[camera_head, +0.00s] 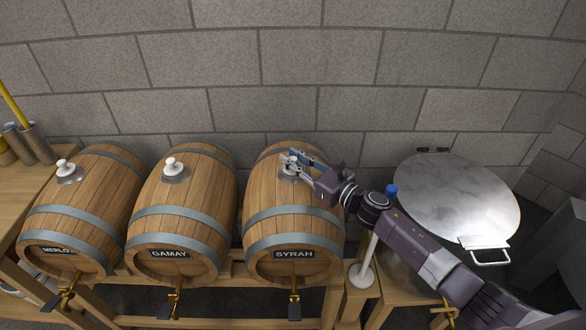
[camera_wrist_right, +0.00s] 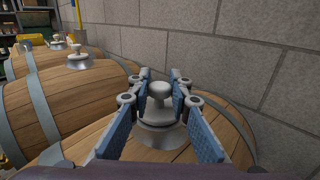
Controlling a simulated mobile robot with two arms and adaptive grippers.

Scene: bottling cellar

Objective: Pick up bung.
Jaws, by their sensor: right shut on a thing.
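The bung (camera_wrist_right: 159,93), with a pale rounded knob, sits in the metal collar (camera_wrist_right: 160,134) on top of the Syrah barrel (camera_head: 293,205). My right gripper (camera_wrist_right: 160,104) has its blue-padded fingers on both sides of the knob and is shut on it. In the head view the right gripper (camera_head: 294,162) reaches the barrel top from the right and partly covers the bung. The bung appears upright. My left gripper is in neither view.
The Gamay barrel (camera_head: 183,210) and Merlot barrel (camera_head: 83,205) stand to the left, each with a pale bung on top. A grey block wall (camera_head: 300,60) rises close behind. A round metal lid (camera_head: 455,195) lies to the right.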

